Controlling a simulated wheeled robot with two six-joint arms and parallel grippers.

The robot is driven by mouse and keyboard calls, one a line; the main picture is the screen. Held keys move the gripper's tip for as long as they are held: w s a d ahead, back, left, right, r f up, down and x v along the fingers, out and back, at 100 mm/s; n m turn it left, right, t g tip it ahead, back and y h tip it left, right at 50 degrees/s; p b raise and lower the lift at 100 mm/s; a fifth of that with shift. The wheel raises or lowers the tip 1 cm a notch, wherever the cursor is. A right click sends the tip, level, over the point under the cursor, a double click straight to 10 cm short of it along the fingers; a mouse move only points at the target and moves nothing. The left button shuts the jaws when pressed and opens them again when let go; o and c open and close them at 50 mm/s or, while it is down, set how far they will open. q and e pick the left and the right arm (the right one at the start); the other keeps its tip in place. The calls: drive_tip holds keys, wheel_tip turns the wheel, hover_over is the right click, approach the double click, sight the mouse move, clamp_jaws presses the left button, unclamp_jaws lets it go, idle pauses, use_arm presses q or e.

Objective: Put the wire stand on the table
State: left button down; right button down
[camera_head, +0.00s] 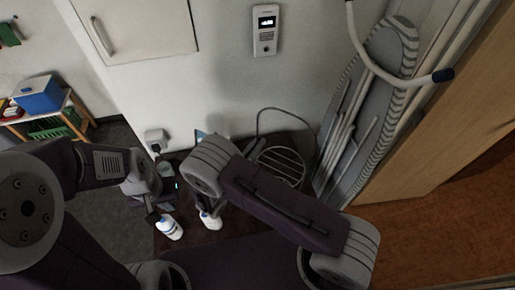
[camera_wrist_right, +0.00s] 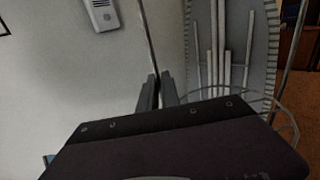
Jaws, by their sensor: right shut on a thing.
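The wire stand (camera_head: 282,163) has a round wire grid and a tall thin loop, and shows behind my right arm in the head view. It also shows in the right wrist view, with its round part (camera_wrist_right: 287,109) at the right. My right gripper (camera_wrist_right: 155,88) is shut on one upright wire of the stand; in the head view my arm largely hides this grip. A dark table top (camera_head: 230,228) lies below, partly covered by my arms. I cannot tell whether the stand touches it. My left gripper (camera_head: 156,207) is over the table's left side; its fingers are unclear.
Two white bottles (camera_head: 170,228) (camera_head: 211,220) stand on the table near my left gripper. An ironing board (camera_head: 370,105) leans on the wall at the right. A wall intercom (camera_head: 266,30) hangs above. A blue box (camera_head: 39,95) is on a shelf at far left.

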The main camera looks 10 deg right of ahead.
wheel_tip(320, 180, down, 3)
drive_tip(key=shift+r, duration=0.1)
drive_tip(key=c, duration=1.6)
unclamp_jaws()
drive_tip(key=shift+f, duration=0.2)
drive_tip(key=shift+o, duration=0.2)
